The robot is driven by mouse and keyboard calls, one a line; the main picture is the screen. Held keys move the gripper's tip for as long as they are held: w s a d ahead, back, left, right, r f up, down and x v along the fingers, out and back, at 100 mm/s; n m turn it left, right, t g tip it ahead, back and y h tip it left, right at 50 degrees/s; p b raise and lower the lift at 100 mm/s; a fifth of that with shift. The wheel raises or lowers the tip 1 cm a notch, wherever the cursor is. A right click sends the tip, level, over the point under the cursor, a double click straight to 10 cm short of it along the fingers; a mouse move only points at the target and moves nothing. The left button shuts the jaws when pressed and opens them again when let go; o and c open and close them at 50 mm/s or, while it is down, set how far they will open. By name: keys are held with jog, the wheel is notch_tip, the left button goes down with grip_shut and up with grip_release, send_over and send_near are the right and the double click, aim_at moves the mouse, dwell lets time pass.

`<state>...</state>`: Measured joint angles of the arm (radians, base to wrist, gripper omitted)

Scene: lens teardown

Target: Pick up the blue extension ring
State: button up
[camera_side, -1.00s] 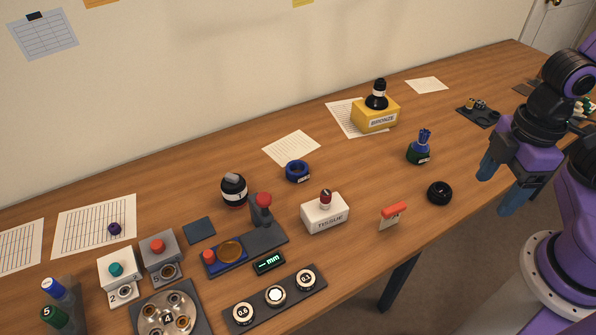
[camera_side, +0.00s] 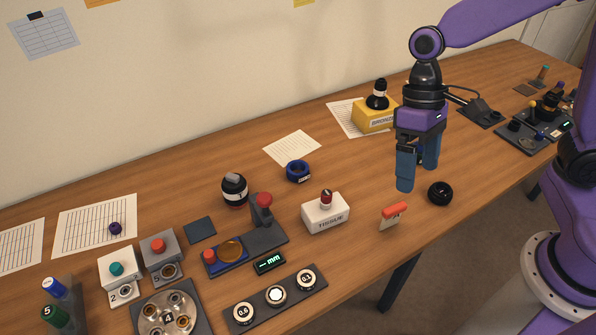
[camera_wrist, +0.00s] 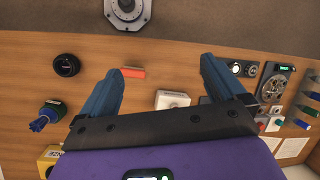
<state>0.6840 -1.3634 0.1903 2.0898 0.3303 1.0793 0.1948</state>
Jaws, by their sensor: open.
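The blue extension ring (camera_side: 298,171) lies on the wooden table near its middle in the side view, behind the white tissue box and just in front of a sheet of paper. I cannot make it out in the wrist view, where my gripper's body covers much of the table. My gripper (camera_side: 417,177) is open and empty, pointing down above the table to the right of the ring and well apart from it. Its two blue fingers also show in the wrist view (camera_wrist: 164,66), spread apart.
A red-topped block (camera_side: 393,215) and a black ring (camera_side: 440,193) lie near my gripper. A black striped lens (camera_side: 234,190) stands left of the ring. A yellow block (camera_side: 368,115) stands behind.

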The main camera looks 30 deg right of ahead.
jog(key=w+a+f+m+g+y, duration=0.2)
jog(key=w+f+m+y, duration=0.15)
jog(key=w+m, duration=0.55)
jog(key=w+d+f+m+t+y, duration=0.1)
jog(key=w+d+f+m+y, duration=0.2)
jog(key=w, duration=0.4)
jog(key=w+d+f+m+t+y, duration=0.2)
jog(key=w+d+f+m, duration=0.3)
jog(key=w, duration=0.2)
jog(key=w+d+f+m+t+y, duration=0.2)
jog(key=w+d+f+m+y, duration=0.1)
jog(key=w, duration=0.4)
jog(key=shift+w+d+f+m+y, duration=0.15)
jog(key=shift+d+f+m+y, duration=0.1)
jog(key=shift+f, duration=0.15)
jog(key=shift+w+d+f+m+y, duration=0.1)
jog(key=shift+w+d+f+m, duration=0.1)
jog(key=shift+f, duration=0.3)
send_near(301, 166)
jog(key=x, duration=0.5)
jog(key=shift+s, duration=0.15)
jog(key=shift+x, duration=2.65)
jog(key=c, duration=1.1)
